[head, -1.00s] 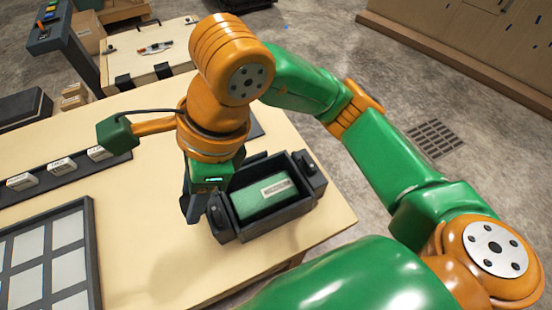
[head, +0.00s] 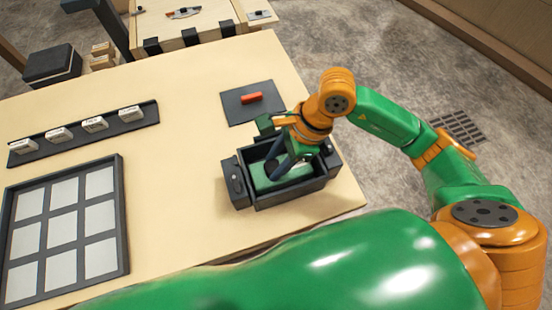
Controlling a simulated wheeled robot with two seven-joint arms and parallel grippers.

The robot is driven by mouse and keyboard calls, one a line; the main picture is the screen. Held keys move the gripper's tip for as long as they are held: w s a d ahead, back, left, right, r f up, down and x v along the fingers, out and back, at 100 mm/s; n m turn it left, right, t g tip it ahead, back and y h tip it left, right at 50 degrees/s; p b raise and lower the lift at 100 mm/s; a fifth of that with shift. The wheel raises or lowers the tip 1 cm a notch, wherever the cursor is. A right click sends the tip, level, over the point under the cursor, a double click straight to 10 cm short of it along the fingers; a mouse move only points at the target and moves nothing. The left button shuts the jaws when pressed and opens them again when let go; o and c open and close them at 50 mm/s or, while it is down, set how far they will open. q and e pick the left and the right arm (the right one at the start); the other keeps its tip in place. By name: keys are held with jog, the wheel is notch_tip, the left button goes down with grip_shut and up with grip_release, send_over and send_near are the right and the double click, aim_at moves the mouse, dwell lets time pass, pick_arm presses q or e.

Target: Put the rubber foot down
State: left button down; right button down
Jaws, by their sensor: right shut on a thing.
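My right gripper (head: 277,161) points down into a black open case (head: 312,191) near the table's right side. It is shut on a small dark round piece, the rubber foot (head: 271,168). The foot is at the green block (head: 292,177) inside the case. I cannot tell whether it touches the block's top. The gripper's fingers and wrist hide part of the block and its pale label. My left gripper is not in view.
A dark mat (head: 237,106) with a red-orange piece (head: 252,98) lies behind the case. A black rail (head: 84,134) with several white boxes and a dark grid tray (head: 122,232) lie at the left. The table (head: 180,165) is clear between them and the case.

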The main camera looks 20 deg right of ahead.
jog(key=shift+c, duration=2.2)
grip_release()
jog(key=shift+f, duration=0.1)
jog(key=shift+r+p, duration=0.25)
jog(key=shift+p, duration=0.05)
jog(key=shift+d+r, duration=0.15)
jog(key=shift+r, duration=0.15)
jog(key=v, duration=1.1)
jog(key=shift+b, duration=0.35)
jog(key=shift+r, duration=0.1)
